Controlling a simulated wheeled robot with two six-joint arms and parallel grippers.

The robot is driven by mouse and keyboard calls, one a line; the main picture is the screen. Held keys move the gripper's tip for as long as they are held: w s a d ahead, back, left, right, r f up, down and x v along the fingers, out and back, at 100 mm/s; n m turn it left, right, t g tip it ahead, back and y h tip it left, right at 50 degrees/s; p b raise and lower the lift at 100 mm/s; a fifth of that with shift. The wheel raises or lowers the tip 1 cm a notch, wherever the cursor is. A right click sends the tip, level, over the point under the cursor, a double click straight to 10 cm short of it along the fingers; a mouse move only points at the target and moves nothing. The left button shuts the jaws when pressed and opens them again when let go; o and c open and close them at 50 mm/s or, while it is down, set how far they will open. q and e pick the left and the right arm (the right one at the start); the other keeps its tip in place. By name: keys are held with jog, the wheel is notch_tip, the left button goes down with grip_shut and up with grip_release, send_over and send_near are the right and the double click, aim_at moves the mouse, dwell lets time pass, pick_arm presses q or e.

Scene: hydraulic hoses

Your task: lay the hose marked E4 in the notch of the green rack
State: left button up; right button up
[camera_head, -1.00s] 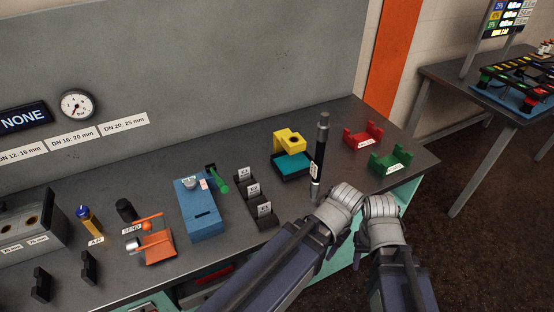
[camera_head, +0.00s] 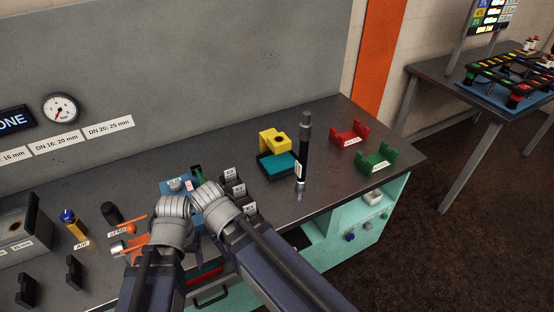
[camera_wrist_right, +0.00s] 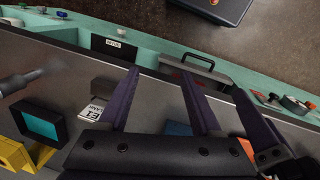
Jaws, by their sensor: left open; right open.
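A black hose (camera_head: 303,150) with grey end fittings stands upright at the right part of the bench, beside the yellow block. Its small white label is too small to read. Its grey end also shows at the left of the right wrist view (camera_wrist_right: 25,80). The green rack (camera_head: 377,160) is further right, near the bench edge, its notch empty. My left gripper (camera_head: 171,214) and right gripper (camera_head: 214,200) are side by side over the blue box, left of the hose. Their fingertips are hidden in the head view. The right fingers (camera_wrist_right: 160,72) are apart and empty in the wrist view.
A red rack (camera_head: 350,135) stands behind the green one. A yellow block (camera_head: 274,140) and a teal-topped tray (camera_head: 279,167) are left of the hose. Black labelled holders (camera_head: 233,188) stand close to my right gripper.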

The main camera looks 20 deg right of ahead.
aim_at(300, 129)
jog(key=shift+o, duration=0.9)
jog(key=w+d+r+m+t+h, duration=0.1)
jog(key=w+d+m+h, duration=0.2)
jog(key=w+d, duration=0.2)
jog(key=shift+d+r+m, duration=0.3)
jog(key=shift+d+m, duration=0.1)
jog(key=shift+d, duration=0.1)
jog(key=w+d+r+m+h, duration=0.3)
jog(key=d+r+m+h, duration=0.1)
jog(key=d+r+m, duration=0.1)
jog(key=w+d+r+m+h, duration=0.4)
jog(key=d+r+m, duration=0.2)
jog(key=d+r, duration=0.1)
jog(key=w+d+r+m+h, duration=0.3)
jog(key=d+r+m+h, duration=0.2)
jog(key=d+r, duration=0.1)
jog(key=shift+w+r+t+b, duration=0.3)
jog(key=shift+r+t, duration=0.1)
jog(key=shift+r, duration=0.35)
jog(key=d, duration=0.7)
jog(key=shift+w+d+r, duration=0.2)
jog(key=shift+w+d, duration=0.1)
jog(key=shift+d, duration=0.05)
grip_shut()
